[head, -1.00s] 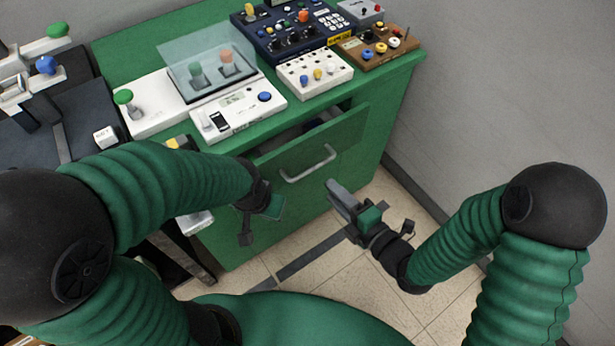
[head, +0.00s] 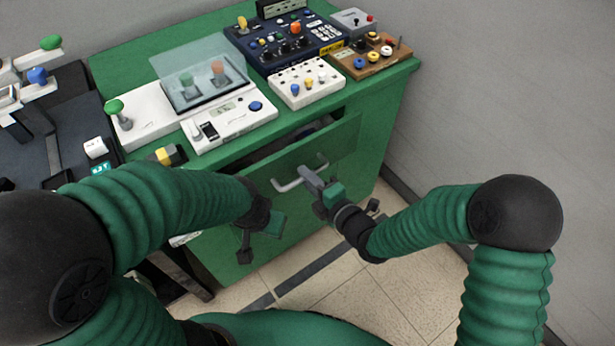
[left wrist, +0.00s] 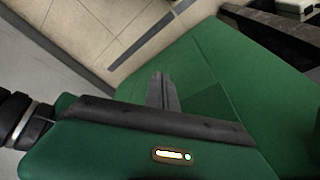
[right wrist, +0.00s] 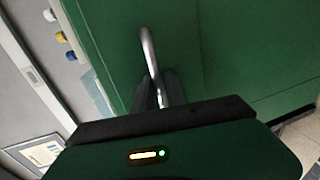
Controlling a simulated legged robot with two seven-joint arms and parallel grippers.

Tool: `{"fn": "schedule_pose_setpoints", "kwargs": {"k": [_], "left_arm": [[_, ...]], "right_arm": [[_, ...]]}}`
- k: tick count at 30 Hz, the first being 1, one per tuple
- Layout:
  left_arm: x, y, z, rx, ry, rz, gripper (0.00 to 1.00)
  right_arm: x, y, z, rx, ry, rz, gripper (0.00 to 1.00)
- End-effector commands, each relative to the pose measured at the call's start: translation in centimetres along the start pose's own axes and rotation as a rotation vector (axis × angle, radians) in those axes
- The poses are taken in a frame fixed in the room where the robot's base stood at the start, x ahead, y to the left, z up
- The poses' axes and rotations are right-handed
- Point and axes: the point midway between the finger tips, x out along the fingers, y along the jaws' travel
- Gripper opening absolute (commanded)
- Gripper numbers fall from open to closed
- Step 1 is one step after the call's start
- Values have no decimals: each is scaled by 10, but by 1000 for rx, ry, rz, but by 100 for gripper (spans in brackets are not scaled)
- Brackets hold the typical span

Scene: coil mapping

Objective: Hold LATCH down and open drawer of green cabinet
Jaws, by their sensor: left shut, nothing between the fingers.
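The green cabinet (head: 225,250) stands ahead. Its drawer (head: 335,150) is partly out, with a dark gap above its front. The grey bar handle (head: 283,186) is on the drawer front and also shows in the right wrist view (right wrist: 148,48). My right gripper (head: 308,176) is at the handle; in the right wrist view its fingers (right wrist: 158,88) lie apart on either side of the bar. My left gripper (head: 244,252) is shut and empty, low before the cabinet front, left of the handle. Its closed fingers show in the left wrist view (left wrist: 163,90). I cannot make out a LATCH marking.
The cabinet top holds a white panel (head: 235,125) with a clear cover, a dark blue control box (head: 285,45), a white knob box (head: 303,85) and a wooden block (head: 370,58). A yellow-black block (head: 167,155) sits at the left edge. Floor (head: 340,285) before the cabinet is clear.

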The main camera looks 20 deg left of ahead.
Motion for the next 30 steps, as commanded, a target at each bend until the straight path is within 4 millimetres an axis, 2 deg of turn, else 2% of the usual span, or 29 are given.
{"fn": "schedule_pose_setpoints", "kwargs": {"k": [1, 3, 30], "left_arm": [[0, 0, 0, 0, 0, 0, 0], [0, 0, 0, 0, 0, 0, 0], [1, 0, 0, -1, 0, 0, 0]], "right_arm": [[0, 0, 0, 0, 1, 0, 9], [0, 0, 0, 0, 1, -1, 0], [0, -5, -5, 3, 11, -11, 0]]}}
